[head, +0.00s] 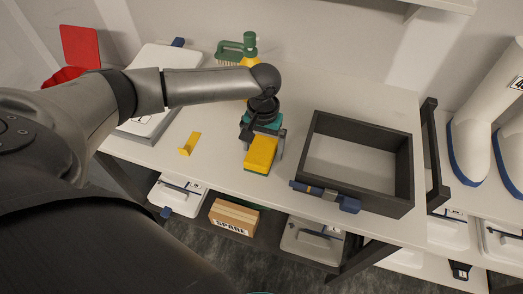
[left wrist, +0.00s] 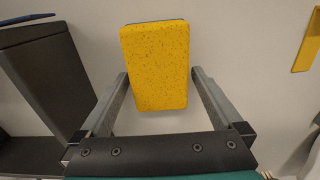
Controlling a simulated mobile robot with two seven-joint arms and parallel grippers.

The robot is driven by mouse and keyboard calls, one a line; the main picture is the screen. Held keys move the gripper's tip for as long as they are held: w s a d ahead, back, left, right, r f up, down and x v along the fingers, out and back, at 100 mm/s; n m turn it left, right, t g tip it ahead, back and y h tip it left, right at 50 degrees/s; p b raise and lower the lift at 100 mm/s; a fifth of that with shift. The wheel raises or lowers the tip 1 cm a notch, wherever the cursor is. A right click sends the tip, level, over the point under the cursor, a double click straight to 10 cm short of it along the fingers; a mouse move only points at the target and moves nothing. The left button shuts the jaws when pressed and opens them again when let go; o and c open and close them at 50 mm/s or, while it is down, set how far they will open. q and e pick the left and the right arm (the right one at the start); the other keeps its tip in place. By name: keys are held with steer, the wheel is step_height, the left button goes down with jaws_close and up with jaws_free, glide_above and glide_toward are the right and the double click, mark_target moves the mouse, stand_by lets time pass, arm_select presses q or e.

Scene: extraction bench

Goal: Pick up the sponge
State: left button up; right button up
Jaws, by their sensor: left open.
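A yellow sponge (head: 260,154) with a dark underside lies on the pale bench top, left of the dark tray. It also shows in the left wrist view (left wrist: 157,62), at the top middle. My left gripper (head: 262,146) is open at the sponge, pointing down. In the left wrist view, its two fingers (left wrist: 159,74) stand one on each side of the sponge's near part, with narrow gaps. The gripper covers the sponge's far end in the head view. My right gripper is in neither view.
A dark open tray (head: 405,168) stands to the right, with a blue-and-grey tool (head: 325,194) at its front edge. A yellow angled piece (head: 189,144) lies to the left. A green brush (head: 232,48) and a white case (head: 165,60) are behind. The bench's front edge is close.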

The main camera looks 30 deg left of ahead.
mark_target(263, 146)
arm_select(q)
steer(key=shift+c, duration=0.4)
steer(key=c, duration=1.2)
step_height(263, 146, up, 19)
steer(key=p, duration=0.4)
steer(key=shift+c, duration=0.2)
steer(key=s+d+f+m+b, duration=0.1)
steer(key=s+d+m+b, duration=0.1)
steer(key=s+d+b, duration=0.4)
steer(key=d, duration=0.3)
steer(key=shift+s+f+m, duration=0.3)
steer(key=shift+f+m, duration=0.05)
steer(key=shift+m, duration=0.05)
